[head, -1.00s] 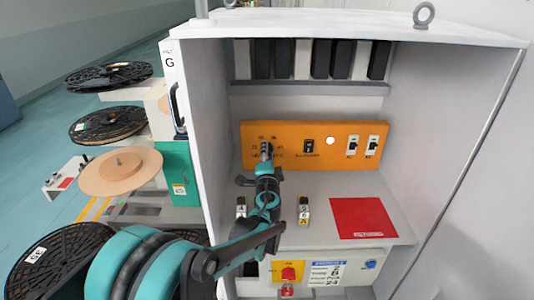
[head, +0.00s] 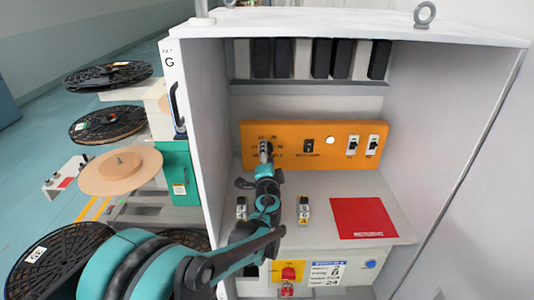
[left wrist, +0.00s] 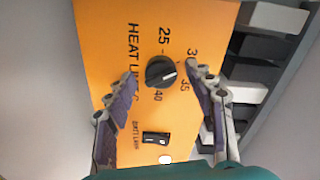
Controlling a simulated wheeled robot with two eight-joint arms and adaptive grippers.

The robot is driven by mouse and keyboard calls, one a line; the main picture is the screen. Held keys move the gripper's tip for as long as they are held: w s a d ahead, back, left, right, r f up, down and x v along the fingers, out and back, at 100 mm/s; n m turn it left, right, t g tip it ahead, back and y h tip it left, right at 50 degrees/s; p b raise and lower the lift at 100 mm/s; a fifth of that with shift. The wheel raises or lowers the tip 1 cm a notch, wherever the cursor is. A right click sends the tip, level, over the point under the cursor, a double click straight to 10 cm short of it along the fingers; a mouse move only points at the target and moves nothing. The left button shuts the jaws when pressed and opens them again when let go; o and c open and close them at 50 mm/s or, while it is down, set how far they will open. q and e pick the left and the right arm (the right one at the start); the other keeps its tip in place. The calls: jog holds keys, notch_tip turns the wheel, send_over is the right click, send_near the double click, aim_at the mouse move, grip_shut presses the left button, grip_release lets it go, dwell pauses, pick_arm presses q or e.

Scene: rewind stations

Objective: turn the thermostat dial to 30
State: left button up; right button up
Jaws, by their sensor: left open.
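The thermostat dial (left wrist: 160,71) is a round black knob with a pale pointer line, on an orange panel (left wrist: 118,20). In the left wrist view, numbers 25, 30, 35 and 40 stand around it, and the pointer seems to lie between 30 and 35. My left gripper (left wrist: 161,70) is open, one finger on each side of the dial, with gaps showing between fingers and knob. In the head view, my left gripper (head: 265,151) is in front of the orange panel's left part (head: 320,160) and largely covers the dial. My right gripper is not in view.
A rocker switch (head: 309,146), a white round lamp (head: 330,140) and two breaker switches (head: 352,146) sit right of the dial. Cabinet walls (head: 205,130) flank the panel. A shelf below carries a red plate (head: 362,218) and small tagged blocks (head: 303,211).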

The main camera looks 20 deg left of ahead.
pick_arm(q)
jog(key=v, duration=1.1)
